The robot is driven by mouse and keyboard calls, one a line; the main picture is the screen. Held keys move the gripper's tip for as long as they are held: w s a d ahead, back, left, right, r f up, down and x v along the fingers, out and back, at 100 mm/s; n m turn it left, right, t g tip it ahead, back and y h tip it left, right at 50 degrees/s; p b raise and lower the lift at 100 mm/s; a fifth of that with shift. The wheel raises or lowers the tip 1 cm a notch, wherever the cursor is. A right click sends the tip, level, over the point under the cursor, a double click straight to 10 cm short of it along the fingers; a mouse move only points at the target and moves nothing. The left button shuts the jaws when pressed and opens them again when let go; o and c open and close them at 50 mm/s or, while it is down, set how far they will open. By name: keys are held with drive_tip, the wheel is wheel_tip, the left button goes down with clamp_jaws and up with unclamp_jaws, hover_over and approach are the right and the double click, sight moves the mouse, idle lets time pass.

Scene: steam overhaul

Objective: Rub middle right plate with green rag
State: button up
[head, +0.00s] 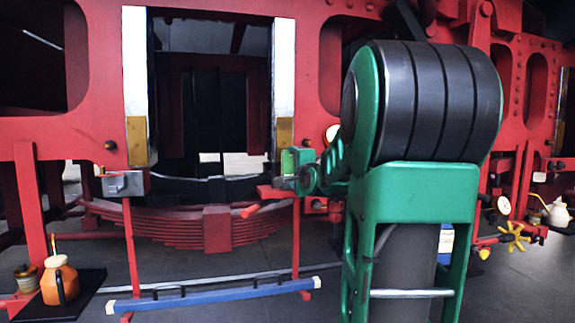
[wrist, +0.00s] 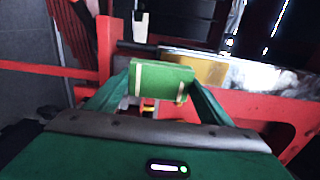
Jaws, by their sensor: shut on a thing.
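The green rag (head: 289,164) is a folded green pad in the head view, held at the end of my arm. In the wrist view the green rag (wrist: 160,79) lies between the two fingers of my gripper (wrist: 158,92), which is shut on it. The right plate of the middle opening (head: 284,133) is brass-coloured, at the foot of a bright metal post, just above the rag. In the wrist view this plate (wrist: 197,70) shows behind and right of the rag. I cannot tell whether rag and plate touch. My arm hides what lies behind it.
Another brass plate (head: 137,142) is on the opening's left post. A red stand with a grey box (head: 124,184) and a blue bar (head: 215,296) are in front of the red frame. An orange jug (head: 60,281) stands at lower left. A yellow handwheel (head: 513,237) is at right.

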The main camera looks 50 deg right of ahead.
sight(284, 129)
drive_tip(key=shift+x, duration=2.85)
drive_tip(key=shift+x, duration=0.85)
drive_tip(key=shift+r, duration=0.1)
drive_tip(key=shift+r, duration=7.8)
drive_tip(key=shift+f, duration=0.1)
drive_tip(key=shift+a+f, duration=0.1)
drive_tip(key=shift+f, duration=1.9)
drive_tip(key=shift+w+f, duration=0.1)
drive_tip(key=shift+f, duration=5.75)
